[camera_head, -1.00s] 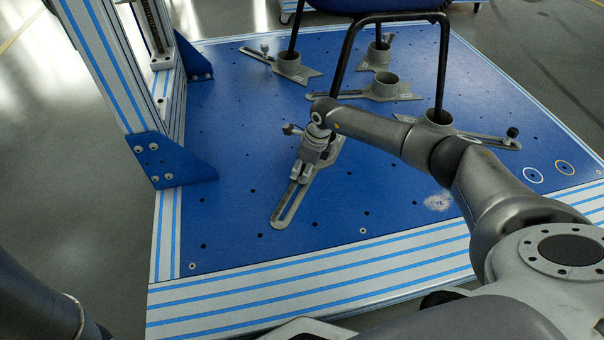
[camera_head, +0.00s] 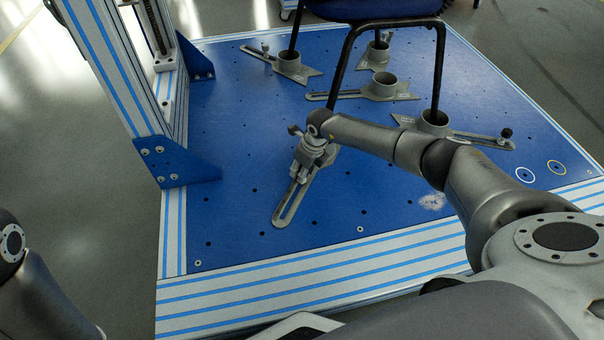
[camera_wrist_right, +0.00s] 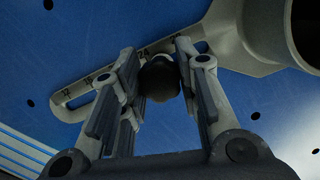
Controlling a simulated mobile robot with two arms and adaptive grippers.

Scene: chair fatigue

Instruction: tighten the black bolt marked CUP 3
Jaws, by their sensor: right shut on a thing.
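In the right wrist view, a black round bolt head (camera_wrist_right: 160,80) sits between the fingers of my right gripper (camera_wrist_right: 160,62), which is shut on it. The bolt stands over the slot of a grey slotted bracket (camera_wrist_right: 85,98) with a printed scale; "24" is legible. In the head view, my right gripper (camera_head: 301,172) is down at the front bracket (camera_head: 288,205), and it hides the bolt and the cup there. No CUP 3 marking is readable. The left arm shows at the lower left edge, but its gripper is out of view.
The blue plate (camera_head: 330,215) carries other cup brackets, including one at the right (camera_head: 470,138) with a black knob (camera_head: 506,133). Chair legs (camera_head: 345,70) stand behind my right gripper. A striped upright frame (camera_head: 110,75) rises at the left.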

